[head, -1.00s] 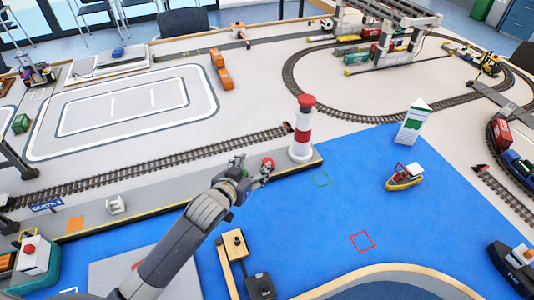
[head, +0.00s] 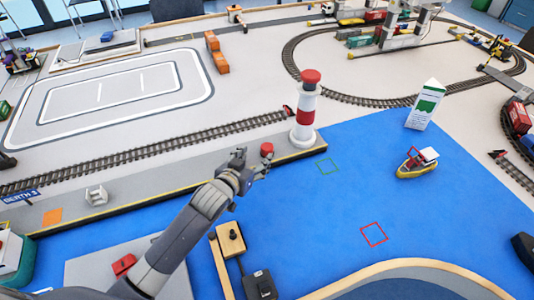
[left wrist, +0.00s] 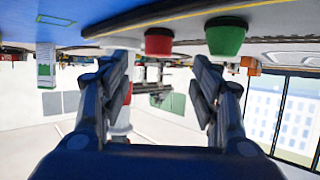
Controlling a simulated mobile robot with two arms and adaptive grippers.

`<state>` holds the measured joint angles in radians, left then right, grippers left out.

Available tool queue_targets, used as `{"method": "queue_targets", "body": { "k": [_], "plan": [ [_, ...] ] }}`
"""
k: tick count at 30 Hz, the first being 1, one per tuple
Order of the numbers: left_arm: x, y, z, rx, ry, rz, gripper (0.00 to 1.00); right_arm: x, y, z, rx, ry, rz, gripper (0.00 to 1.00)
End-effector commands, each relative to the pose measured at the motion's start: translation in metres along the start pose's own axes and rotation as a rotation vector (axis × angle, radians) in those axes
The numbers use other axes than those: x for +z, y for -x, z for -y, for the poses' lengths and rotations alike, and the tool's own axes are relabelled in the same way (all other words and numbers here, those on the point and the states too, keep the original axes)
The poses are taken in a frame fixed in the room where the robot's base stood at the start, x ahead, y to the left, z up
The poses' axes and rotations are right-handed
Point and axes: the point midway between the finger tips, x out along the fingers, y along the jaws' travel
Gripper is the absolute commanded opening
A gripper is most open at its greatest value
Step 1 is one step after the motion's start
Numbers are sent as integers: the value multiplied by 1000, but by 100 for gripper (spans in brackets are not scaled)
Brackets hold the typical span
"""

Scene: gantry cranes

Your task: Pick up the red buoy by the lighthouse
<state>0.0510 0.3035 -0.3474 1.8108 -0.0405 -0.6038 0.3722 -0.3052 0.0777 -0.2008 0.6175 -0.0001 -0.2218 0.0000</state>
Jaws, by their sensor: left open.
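The red buoy (head: 267,149) stands on the grey quay strip, left of the red-and-white lighthouse (head: 304,112). My left gripper (head: 252,165) is open and empty, its fingers pointing toward the quay just short of the buoy. In the left wrist view, which looks upside down, the red buoy (left wrist: 158,42) shows between the two fingertips and beyond them, apart from both. A green buoy (left wrist: 226,37) shows beside it there; in the head view my gripper seems to hide it. Part of the lighthouse (left wrist: 122,115) shows behind one finger. My right gripper is not in view.
Rail track (head: 140,148) runs behind the quay. On the blue water are a red-and-yellow boat (head: 416,163) and a green and a red square outline. A wooden control box (head: 230,239) stands below my arm. A white bollard (head: 96,195) sits farther left on the quay.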

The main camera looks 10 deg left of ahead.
Motion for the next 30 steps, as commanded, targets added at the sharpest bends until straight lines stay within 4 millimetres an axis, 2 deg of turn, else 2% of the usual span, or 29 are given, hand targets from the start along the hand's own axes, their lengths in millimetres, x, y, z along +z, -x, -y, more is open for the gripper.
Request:
{"method": "queue_targets", "body": {
  "k": [4,13,22,30],
  "plan": [
    [-1,-22,0,0,0,0,57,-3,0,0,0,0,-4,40],
    [0,-40,-1,0,1,1,57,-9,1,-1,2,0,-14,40],
    [3,-76,-3,0,-1,1,57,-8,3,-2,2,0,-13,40],
    [3,-85,-3,1,0,1,57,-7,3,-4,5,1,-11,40]
  ]
}}
